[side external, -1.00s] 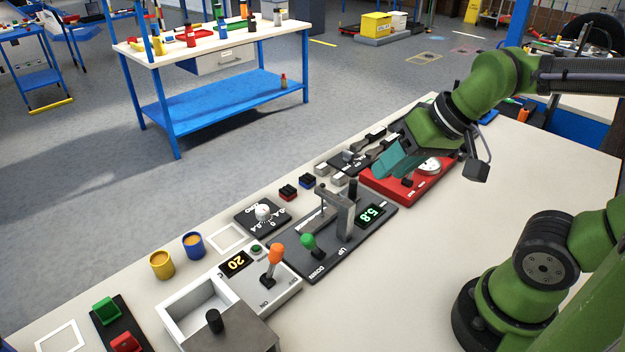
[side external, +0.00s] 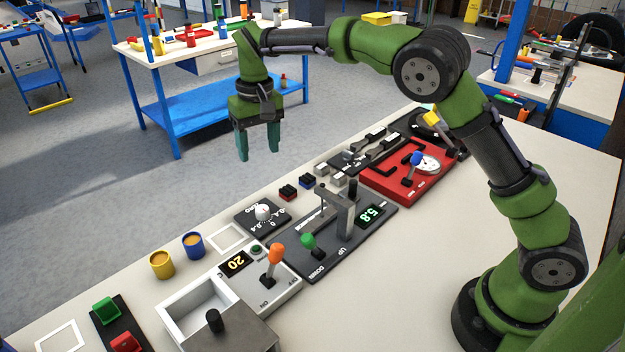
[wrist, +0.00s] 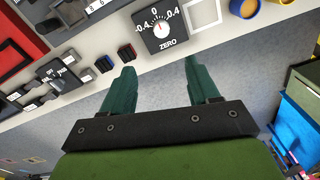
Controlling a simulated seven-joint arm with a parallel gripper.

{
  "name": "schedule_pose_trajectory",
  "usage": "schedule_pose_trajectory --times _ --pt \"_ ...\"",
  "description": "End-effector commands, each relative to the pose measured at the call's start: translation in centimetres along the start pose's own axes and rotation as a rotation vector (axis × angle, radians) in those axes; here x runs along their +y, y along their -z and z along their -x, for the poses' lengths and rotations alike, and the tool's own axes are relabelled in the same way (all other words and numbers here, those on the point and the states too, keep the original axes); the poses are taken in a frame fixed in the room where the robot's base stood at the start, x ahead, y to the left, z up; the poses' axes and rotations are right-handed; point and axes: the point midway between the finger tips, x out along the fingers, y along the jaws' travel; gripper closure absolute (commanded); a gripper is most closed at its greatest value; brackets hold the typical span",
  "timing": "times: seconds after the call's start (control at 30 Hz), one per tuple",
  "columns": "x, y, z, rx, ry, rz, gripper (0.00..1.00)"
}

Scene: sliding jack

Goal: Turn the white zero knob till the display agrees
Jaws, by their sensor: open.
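The white zero knob (side external: 263,211) sits on a small dark plate marked -0.4, 0 and 0.4, near the bench's far edge. It also shows in the wrist view (wrist: 161,29), upper middle, just beyond the fingertips. The green display (side external: 371,215) on the dark jack panel reads 5.8. My gripper (side external: 257,154) is open and empty, fingers pointing down, above and apart from the knob. In the wrist view its teal fingers (wrist: 159,65) are spread with nothing between them.
An upright post and bracket (side external: 346,208) and a green-knobbed lever (side external: 308,241) stand on the jack panel. Left of it, a box has an orange lever (side external: 274,256) and a display (side external: 236,262) reading 20. Small red and blue blocks (side external: 289,192) lie right of the knob.

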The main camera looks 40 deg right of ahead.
Motion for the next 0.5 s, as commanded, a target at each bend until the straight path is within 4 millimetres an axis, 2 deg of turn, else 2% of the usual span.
schedule_pose_trajectory --times 0.03,0.17,0.27,0.5 --pt "-0.2 0.1 0.9 0.004 0.006 -0.001 0.40" --pt "-0.2 -0.5 0.2 -0.021 0.007 -0.001 0.40" --pt "-0.2 -0.5 -1.1 -0.021 0.007 0.001 0.40" --pt "-0.2 -0.6 -6.2 -0.022 0.007 0.000 0.40"
